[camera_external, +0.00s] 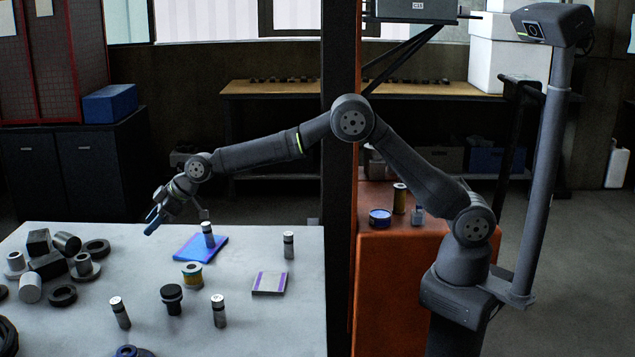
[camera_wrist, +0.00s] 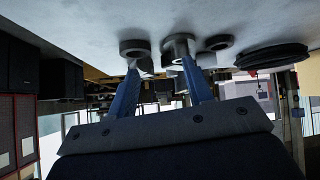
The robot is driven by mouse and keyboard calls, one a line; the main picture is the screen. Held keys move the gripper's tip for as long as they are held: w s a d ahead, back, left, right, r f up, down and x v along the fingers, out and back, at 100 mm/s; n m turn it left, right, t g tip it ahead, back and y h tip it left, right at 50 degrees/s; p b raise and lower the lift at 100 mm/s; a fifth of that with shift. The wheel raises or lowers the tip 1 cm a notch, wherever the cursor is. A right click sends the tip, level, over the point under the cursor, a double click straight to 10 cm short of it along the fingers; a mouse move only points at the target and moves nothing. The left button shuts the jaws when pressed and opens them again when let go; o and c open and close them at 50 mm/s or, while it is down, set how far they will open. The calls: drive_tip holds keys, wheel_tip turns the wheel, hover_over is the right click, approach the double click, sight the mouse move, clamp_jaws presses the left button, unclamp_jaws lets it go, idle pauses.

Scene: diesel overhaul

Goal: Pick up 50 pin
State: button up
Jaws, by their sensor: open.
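Several small upright pins with shiny tops stand on the pale table: one on the blue flat box (camera_external: 208,235), one at the right (camera_external: 289,245), one at the front left (camera_external: 120,312) and one at the front middle (camera_external: 219,311). Their markings are too small to read, so I cannot tell which is the 50 pin. My gripper (camera_external: 154,221) is open and empty above the table's back left part, left of the blue box. In the wrist view its two blue fingers (camera_wrist: 160,68) are apart with nothing held between them.
Grey cylinders and rings (camera_external: 62,296) crowd the table's left side; some show beyond the fingers in the wrist view (camera_wrist: 178,50). A dark post (camera_external: 340,200) rises at the right.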

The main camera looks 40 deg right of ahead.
drive_tip(key=shift+o, duration=0.4)
drive_tip(key=n+g+h, duration=0.1)
drive_tip(key=n+g, duration=0.2)
drive_tip(key=g, duration=0.1)
approach(124, 310)
drive_tip(key=shift+n, duration=0.3)
drive_tip(key=x, duration=0.4)
drive_tip(key=shift+w+d+f, duration=0.1)
drive_tip(key=shift+w+f, duration=0.1)
drive_tip(key=shift+w, duration=0.15)
drive_tip(key=shift+x, duration=3.15)
drive_tip(key=shift+w+d, duration=0.1)
